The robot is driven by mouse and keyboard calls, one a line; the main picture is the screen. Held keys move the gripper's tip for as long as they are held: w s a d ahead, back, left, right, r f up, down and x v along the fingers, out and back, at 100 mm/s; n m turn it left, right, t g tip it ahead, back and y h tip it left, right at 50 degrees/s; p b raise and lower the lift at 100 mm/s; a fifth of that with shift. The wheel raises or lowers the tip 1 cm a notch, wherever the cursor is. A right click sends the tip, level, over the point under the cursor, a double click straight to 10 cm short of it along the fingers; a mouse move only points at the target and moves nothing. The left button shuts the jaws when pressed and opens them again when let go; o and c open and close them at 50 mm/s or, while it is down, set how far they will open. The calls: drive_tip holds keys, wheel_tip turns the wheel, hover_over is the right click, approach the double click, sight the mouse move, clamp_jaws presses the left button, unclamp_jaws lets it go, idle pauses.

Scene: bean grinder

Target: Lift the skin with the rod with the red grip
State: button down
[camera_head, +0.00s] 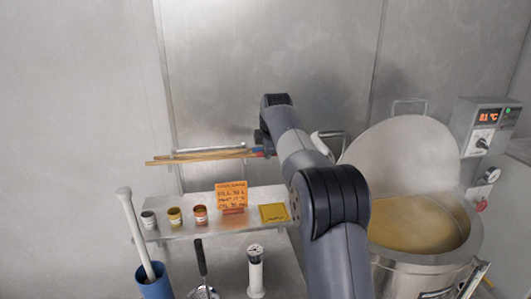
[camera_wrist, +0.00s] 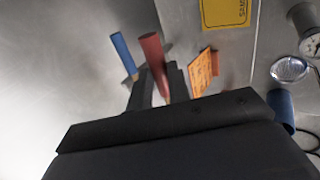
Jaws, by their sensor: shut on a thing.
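The rod with the red grip is held by my gripper (camera_wrist: 160,84). Its red grip (camera_wrist: 153,52) stands between the two dark fingers in the wrist view. A blue grip (camera_wrist: 123,52) is just left of it, outside the fingers. In the head view two pale wooden rods (camera_head: 200,155) run left from these grips, nearly level, by the wall rail. I cannot tell whether the red-grip rod still rests on the rail. The pot (camera_head: 415,268) stands at the right with a yellowish surface (camera_head: 425,232); I cannot make out the skin's edges.
Below the rods is a metal shelf (camera_head: 180,230) with several small cups (camera_head: 174,217), an orange sign (camera_head: 231,196) and a yellow card (camera_head: 273,212). A blue holder (camera_head: 154,284) stands at the lower left. The pot's raised lid (camera_head: 400,155) and a control box (camera_head: 485,128) are at the right.

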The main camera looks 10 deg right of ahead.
drive_tip(key=s+b, duration=0.5)
drive_tip(key=s, duration=0.8)
idle(0.6)
